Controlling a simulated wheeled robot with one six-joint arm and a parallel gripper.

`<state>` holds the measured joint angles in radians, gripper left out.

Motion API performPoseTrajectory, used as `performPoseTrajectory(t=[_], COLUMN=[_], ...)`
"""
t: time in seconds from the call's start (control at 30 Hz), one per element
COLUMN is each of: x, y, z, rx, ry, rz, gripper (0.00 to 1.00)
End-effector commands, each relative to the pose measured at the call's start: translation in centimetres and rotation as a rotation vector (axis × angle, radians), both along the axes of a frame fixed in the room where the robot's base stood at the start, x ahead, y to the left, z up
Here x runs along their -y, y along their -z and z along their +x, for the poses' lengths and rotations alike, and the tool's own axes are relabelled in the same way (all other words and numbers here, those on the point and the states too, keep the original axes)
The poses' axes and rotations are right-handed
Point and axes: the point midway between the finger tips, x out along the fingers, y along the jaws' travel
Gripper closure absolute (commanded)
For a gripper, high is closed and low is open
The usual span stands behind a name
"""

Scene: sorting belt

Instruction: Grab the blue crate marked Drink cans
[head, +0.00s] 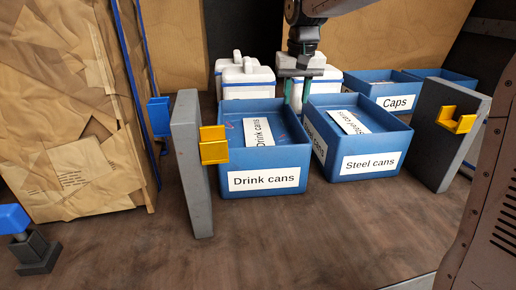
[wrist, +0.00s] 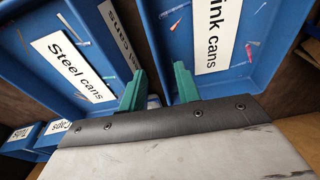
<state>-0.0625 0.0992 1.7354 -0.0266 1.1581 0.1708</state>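The blue Drink cans crate (head: 262,156) stands on the brown surface in the middle of the head view, with one label on its front and one inside. In the wrist view the crate (wrist: 257,72) fills the upper right, with small scraps inside. My gripper (head: 297,90) points down at the back of the crate, near its right rear corner and the neighbouring crate. In the wrist view its two green fingers (wrist: 158,86) are apart, near the facing walls of the two crates. I cannot tell whether a wall lies between the fingers.
The blue Steel cans crate (head: 362,146) stands close on the right. A Caps crate (head: 378,87) is behind it. White containers (head: 248,84) stand behind. Grey panels with yellow brackets stand left (head: 188,165) and right (head: 447,150). The front surface is clear.

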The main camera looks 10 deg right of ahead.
Motion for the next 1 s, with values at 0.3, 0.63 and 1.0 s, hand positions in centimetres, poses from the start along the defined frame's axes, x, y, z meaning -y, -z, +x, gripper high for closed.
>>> performPoseTrajectory(t=[0.3, 0.63, 1.0], x=[0.4, 0.7, 0.7], y=[3.7, 7.5, 7.5], z=[0.3, 0.5, 0.5], rx=[-0.004, -0.002, -0.001], ry=[0.003, 0.002, 0.001], rz=[0.000, 0.000, 0.000], gripper=[0.67, 0.67, 1.00])
